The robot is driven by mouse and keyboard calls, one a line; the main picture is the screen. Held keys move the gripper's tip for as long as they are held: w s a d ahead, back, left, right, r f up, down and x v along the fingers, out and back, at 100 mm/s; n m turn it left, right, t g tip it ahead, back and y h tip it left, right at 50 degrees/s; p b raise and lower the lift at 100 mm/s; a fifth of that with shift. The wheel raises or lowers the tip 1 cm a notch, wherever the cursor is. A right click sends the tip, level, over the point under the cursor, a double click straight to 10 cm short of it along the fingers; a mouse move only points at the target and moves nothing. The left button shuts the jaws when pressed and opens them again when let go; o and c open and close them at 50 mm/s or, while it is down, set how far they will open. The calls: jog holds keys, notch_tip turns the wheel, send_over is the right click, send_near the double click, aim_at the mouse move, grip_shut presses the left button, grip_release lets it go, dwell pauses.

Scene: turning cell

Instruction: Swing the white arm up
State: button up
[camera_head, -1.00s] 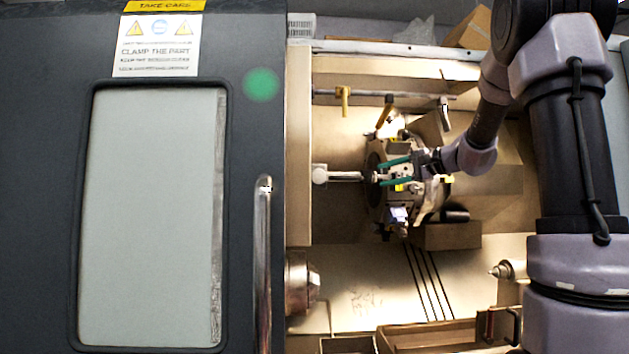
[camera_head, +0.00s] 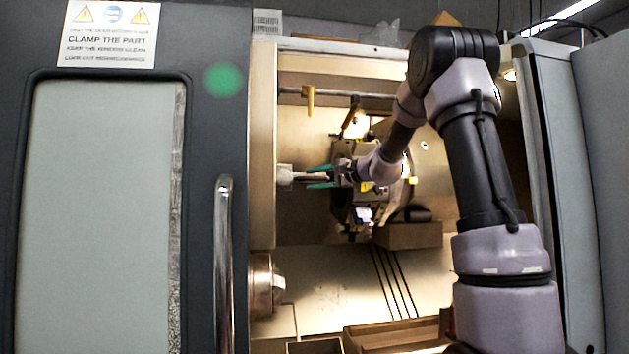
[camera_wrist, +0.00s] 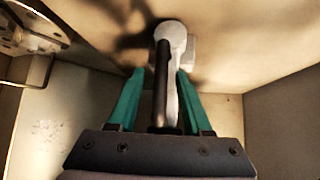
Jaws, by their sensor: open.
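The white arm (camera_head: 285,175) has a rounded pivot end at the left wall of the machine. It points right, about level, in the head view. In the wrist view the white arm (camera_wrist: 172,42) runs from its round pivot down between my fingers. My gripper (camera_head: 318,177) has green fingers and is open. One finger is above the arm and one below it in the head view. In the wrist view my gripper (camera_wrist: 161,74) straddles the arm, with the right finger close beside it. Whether a finger touches the arm cannot be told. The arm's free end is hidden by my gripper.
A tool turret (camera_head: 362,205) is right behind my wrist. A rail with a yellow fitting (camera_head: 308,99) runs above. The chuck (camera_head: 263,287) is below left. A dark door with a handle (camera_head: 223,265) stands at left. The floor between chuck and turret is clear.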

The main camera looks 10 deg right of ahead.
grip_shut()
dwell(1.5)
